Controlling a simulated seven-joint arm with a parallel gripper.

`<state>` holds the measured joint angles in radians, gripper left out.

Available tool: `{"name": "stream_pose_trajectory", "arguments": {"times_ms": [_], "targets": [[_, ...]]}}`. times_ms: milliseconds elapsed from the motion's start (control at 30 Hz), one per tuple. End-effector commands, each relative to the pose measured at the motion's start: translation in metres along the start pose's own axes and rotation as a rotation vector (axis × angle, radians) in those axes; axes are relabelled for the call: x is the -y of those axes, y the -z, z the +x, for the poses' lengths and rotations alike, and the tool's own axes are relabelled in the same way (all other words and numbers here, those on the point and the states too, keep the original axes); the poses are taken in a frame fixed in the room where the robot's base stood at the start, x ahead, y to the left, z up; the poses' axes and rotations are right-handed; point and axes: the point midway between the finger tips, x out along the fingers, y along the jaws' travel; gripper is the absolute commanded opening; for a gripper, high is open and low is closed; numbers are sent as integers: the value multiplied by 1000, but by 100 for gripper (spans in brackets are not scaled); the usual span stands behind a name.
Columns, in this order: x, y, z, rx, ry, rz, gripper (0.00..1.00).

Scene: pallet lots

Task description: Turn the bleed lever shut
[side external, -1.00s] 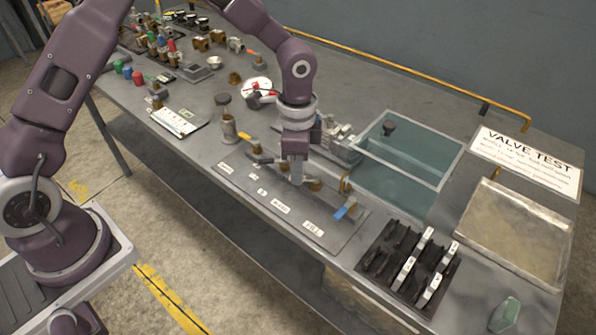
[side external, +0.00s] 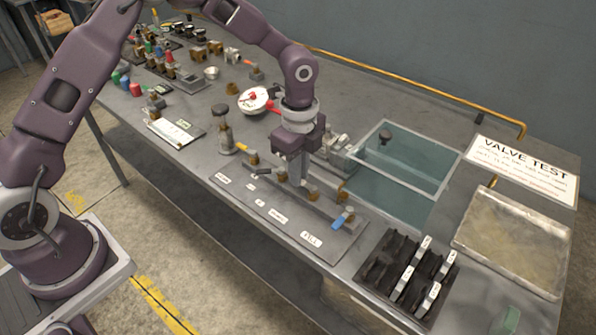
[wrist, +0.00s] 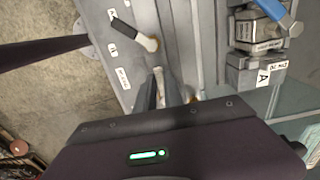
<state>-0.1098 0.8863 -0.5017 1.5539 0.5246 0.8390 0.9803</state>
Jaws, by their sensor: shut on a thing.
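The valve panel (side external: 262,213) lies along the bench's front edge, with a row of valves and small white labels, mostly too small to read. A yellow lever (side external: 243,149) is at its left end and a blue lever (side external: 341,219) at its right end. My gripper (side external: 297,181) is down at the row between them. In the wrist view its fingers (wrist: 160,92) are closed around a pale lever (wrist: 158,74), mostly hidden by them. I cannot read which label belongs to it. A neighbouring valve with a black-handled lever (wrist: 123,28) stands clear of the fingers.
A clear-walled tank (side external: 405,195) stands behind the panel. A black rack (side external: 382,272) with grey pieces and a metal tray (side external: 510,275) are to the right. A round gauge (side external: 254,99) and a fitting post (side external: 222,132) stand left of my gripper.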

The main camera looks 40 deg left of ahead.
Motion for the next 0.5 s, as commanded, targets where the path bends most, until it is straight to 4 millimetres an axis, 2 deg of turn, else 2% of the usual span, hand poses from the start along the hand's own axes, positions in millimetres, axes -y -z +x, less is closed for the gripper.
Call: {"name": "stream_pose_trajectory", "arguments": {"times_ms": [467,500], "targets": [[2,0,-1,0,4,14,0],[2,0,-1,0,4,14,14]]}}
